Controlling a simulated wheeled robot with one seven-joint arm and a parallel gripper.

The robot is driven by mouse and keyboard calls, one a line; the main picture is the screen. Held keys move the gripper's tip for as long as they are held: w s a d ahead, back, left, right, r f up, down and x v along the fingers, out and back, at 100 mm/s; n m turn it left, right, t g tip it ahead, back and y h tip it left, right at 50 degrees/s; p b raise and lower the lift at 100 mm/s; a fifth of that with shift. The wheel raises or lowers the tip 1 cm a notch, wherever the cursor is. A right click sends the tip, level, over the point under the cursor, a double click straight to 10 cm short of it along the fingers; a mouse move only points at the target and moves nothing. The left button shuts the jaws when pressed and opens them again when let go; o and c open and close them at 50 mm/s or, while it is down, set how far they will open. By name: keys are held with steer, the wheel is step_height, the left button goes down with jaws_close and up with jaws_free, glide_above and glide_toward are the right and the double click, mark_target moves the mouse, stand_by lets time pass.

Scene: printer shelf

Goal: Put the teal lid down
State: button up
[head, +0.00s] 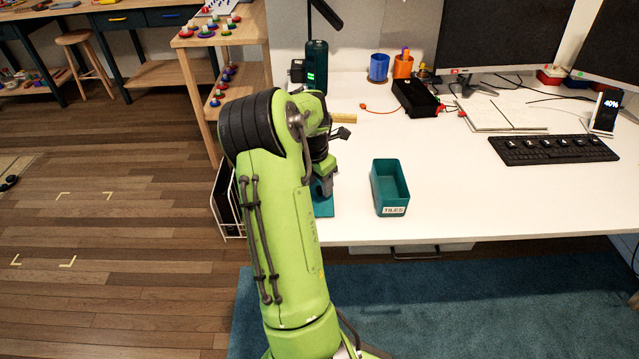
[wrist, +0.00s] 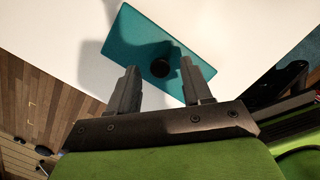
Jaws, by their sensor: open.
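The teal lid (wrist: 150,40) lies flat on the white desk in the wrist view, with a dark round knob (wrist: 160,68) on it. My gripper (wrist: 163,78) is open, its two fingers on either side of the knob and apart from it. In the head view my arm hides most of the lid; a teal part (head: 323,207) shows near the desk's left front edge, below my gripper (head: 325,188). A teal open box (head: 391,204) with a "TILES" label stands to the right of the lid.
A black keyboard (head: 555,150), an open notebook (head: 503,115) and a black tray (head: 414,98) are further right and back. A dark green cylinder (head: 316,66) stands behind my arm. The desk (head: 450,205) right of the teal box is clear.

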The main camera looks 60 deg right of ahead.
mark_target(315, 199)
step_height(315, 199, up, 11)
steer(key=a+p, duration=0.2)
steer(key=p, duration=0.1)
steer(key=w+a+r+m+t+y, duration=0.1)
steer(key=w+a+r+m+t, duration=0.2)
steer(key=a, duration=0.7)
steer(key=w+a+r+m+t, duration=0.1)
steer(key=w+a+r+m, duration=0.35)
steer(key=a, duration=0.65)
steer(key=s+a+m+t, duration=0.1)
steer(key=s+a+m, duration=0.2)
steer(key=a, duration=0.6)
steer(key=s+a+r+m+t, duration=0.1)
steer(key=s+a+m, duration=0.3)
steer(key=s+a, duration=0.3)
steer(key=shift+s+a+r+y, duration=0.25)
steer(key=shift+a+r+y, duration=0.05)
steer(key=shift+a, duration=0.7)
